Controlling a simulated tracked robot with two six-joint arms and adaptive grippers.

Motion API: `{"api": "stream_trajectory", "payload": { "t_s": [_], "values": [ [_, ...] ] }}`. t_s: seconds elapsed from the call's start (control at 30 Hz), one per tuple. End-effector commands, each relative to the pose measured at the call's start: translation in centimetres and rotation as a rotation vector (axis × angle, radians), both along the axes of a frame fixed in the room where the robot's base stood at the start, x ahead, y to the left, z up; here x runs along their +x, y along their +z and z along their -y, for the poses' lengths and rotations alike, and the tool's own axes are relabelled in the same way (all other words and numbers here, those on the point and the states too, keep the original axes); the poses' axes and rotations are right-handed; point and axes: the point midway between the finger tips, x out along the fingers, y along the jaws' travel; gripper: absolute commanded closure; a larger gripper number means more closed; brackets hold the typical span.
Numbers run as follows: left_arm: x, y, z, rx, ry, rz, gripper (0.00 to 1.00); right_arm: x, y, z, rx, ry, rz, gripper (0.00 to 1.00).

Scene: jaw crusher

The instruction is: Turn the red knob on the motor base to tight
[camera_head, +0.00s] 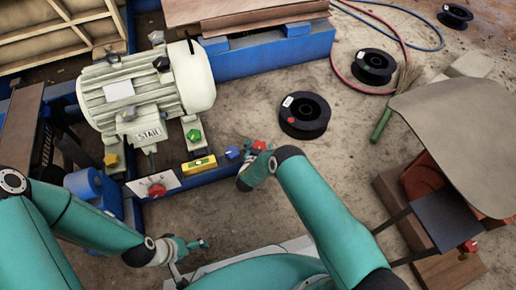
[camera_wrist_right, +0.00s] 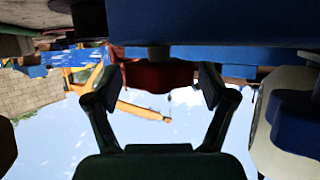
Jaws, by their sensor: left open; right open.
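The pale motor (camera_head: 150,88) sits on the blue motor base (camera_head: 215,172). A red knob (camera_head: 259,145) is at the right end of the base, partly hidden by my right gripper (camera_head: 262,154). In the right wrist view the red knob (camera_wrist_right: 158,75) sits on a short grey shaft beside a blue beam (camera_wrist_right: 210,30). The open fingers of my right gripper (camera_wrist_right: 158,88) stand on either side of it; I cannot tell if they touch it. Another red knob (camera_head: 156,190) is on a white plate at the base's front. My left gripper (camera_head: 203,244) is open and empty, low in front of the base.
A blue knob (camera_head: 232,152), green knob (camera_head: 193,135) and yellow knob (camera_head: 111,159) are around the motor. A yellow level (camera_head: 198,165) lies on the base. Black spools (camera_head: 304,115) and a green-handled brush (camera_head: 381,124) lie on the floor at right. Bare floor surrounds the spool.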

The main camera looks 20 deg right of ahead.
Motion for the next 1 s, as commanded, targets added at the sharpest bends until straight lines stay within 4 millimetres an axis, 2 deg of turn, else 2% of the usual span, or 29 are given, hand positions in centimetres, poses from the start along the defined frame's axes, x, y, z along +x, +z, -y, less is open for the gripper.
{"api": "stream_trajectory", "payload": {
  "t_s": [0.27,0.63,1.0],
  "values": [
    [0.0,-0.04,0.0,0.0,0.0,0.0,0.16,0.13,-0.02,0.08,0.0,0.0,0.0,0.18],
    [0.0,-0.04,-0.01,0.0,0.0,0.0,0.16,0.11,-0.04,0.02,0.0,0.001,0.0,0.78],
    [0.0,-0.02,0.0,0.0,0.0,0.0,0.16,0.1,-0.08,-0.02,-0.001,0.061,0.0,0.78]
  ]
}}
